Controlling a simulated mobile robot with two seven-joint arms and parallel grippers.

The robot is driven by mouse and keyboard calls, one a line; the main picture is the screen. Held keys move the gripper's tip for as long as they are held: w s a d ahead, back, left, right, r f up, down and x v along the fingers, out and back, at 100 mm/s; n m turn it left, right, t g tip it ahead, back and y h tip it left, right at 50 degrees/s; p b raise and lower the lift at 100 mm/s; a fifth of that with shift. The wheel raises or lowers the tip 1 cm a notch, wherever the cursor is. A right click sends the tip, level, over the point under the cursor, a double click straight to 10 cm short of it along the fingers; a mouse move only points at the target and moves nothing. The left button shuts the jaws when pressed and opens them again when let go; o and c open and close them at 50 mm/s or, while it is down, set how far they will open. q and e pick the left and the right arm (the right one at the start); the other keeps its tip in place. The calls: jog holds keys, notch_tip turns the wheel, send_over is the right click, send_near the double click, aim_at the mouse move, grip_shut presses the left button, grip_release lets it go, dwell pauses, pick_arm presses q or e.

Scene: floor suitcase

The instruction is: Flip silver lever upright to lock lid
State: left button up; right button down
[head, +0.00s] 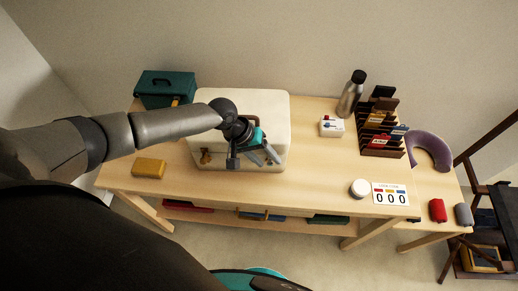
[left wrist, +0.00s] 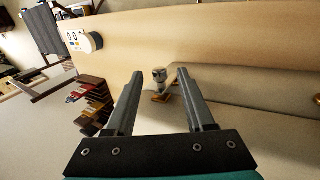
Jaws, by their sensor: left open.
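A cream case (head: 262,105) with a closed lid lies on the wooden table. In the left wrist view, a small silver lever (left wrist: 159,77) on a brass base (left wrist: 160,97) stands at the case's edge. It lies between the two fingers of my left gripper (left wrist: 160,73), with a gap on each side. In the head view my left gripper (head: 265,156) is over the case's front edge, open and empty, and it hides the silver lever there. A brass latch (head: 206,157) shows at the case's front left. My right gripper is not in view.
A teal toolbox (head: 165,86) stands back left, and a yellow block (head: 149,168) lies front left. A white box (head: 331,126), steel bottle (head: 351,93), dark rack (head: 381,130) and purple neck pillow (head: 430,150) stand to the right.

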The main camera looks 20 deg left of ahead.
pick_arm(q)
jog(key=p+v, duration=0.1)
jog(key=v, duration=1.4)
jog(key=shift+p, duration=0.35)
